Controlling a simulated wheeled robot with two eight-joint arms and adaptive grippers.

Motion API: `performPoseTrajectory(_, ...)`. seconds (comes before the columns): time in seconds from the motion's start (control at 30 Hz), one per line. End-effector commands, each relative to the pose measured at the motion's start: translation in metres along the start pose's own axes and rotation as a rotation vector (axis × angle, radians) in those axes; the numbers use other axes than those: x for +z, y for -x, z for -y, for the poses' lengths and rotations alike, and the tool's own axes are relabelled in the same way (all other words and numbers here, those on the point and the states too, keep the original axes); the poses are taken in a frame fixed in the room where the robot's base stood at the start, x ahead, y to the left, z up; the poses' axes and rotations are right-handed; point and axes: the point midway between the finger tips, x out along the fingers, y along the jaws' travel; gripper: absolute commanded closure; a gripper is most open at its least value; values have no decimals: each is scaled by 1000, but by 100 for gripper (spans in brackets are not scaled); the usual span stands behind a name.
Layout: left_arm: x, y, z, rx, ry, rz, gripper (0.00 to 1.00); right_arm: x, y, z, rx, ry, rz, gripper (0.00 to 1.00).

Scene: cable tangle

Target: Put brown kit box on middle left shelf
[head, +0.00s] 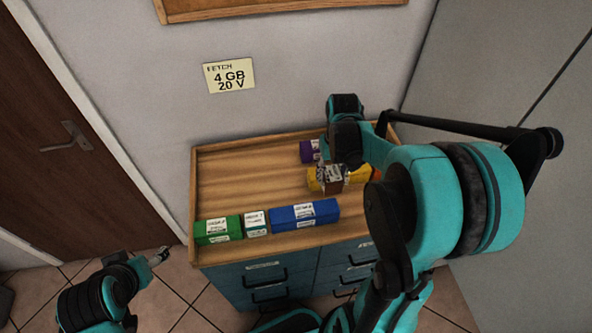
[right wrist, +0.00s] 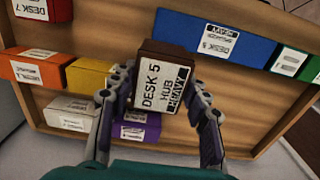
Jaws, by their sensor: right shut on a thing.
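A brown kit box (right wrist: 165,60) labelled "DESK 5 HUB HEAVY" is between the fingers of my right gripper (right wrist: 158,88) in the right wrist view. The fingers are shut on its sides, and it appears above the wooden top. In the head view the brown box (head: 332,187) shows small, partly hidden by my right gripper (head: 333,170). My left gripper (head: 158,256) is low on the left, in front of the cabinet and away from the boxes; its opening is unclear. No middle left shelf can be made out.
The rimmed wooden top (head: 235,178) is bare at its left middle. Green (head: 218,230), white-and-teal (head: 256,223) and blue (head: 305,215) boxes line its front. Purple (head: 307,152), yellow (head: 314,180) and orange (right wrist: 35,68) boxes are nearby. Drawers (head: 268,283) are below; a sign (head: 229,76) hangs behind.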

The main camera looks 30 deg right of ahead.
Motion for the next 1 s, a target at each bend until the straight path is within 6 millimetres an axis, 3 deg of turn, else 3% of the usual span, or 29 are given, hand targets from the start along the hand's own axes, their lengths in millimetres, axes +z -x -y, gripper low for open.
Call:
performPoseTrajectory(0.17,5,-6,0,0,0,1,33,-6,-14,21,0,5,0,92)
performPoseTrajectory(0.4,14,-19,0,0,0,1,33,-24,-50,76,0,6,0,92)
performPoseTrajectory(0.6,18,-25,0,0,0,0,33,-33,-68,106,0,3,0,92)
performPoseTrajectory(0.77,19,-26,0,0,0,0,33,-35,-74,112,0,0,0,92)
performPoseTrajectory(1.0,27,-38,0,0,0,0,33,-35,-108,111,0,0,0,92)
